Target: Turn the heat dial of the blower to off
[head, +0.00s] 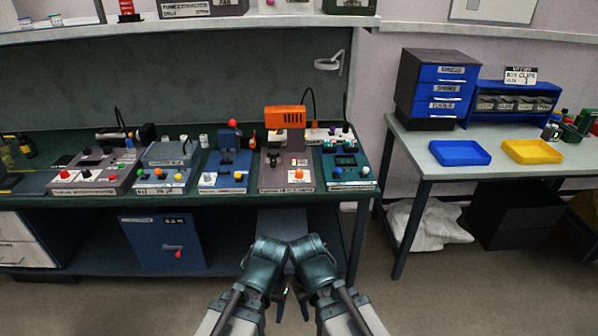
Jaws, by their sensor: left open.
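Several bench stations stand in a row on the dark green bench (230,199). One is a grey station with an orange slotted head (285,117) and an orange knob (299,174) on its front. It may be the blower, but its label is too small to read. I cannot tell which knob is the heat dial or where it points. My left gripper (281,305) and right gripper (303,300) hang close together in front of the bench, low and apart from every station. The left one is open and empty. The right one's fingers are mostly hidden behind its wrist.
Other stations with coloured knobs flank the grey one, including a blue one (226,173) and a green one (349,170). A blue cabinet (160,240) stands under the bench. A second table (500,168) at right holds blue (460,153) and yellow (532,152) trays.

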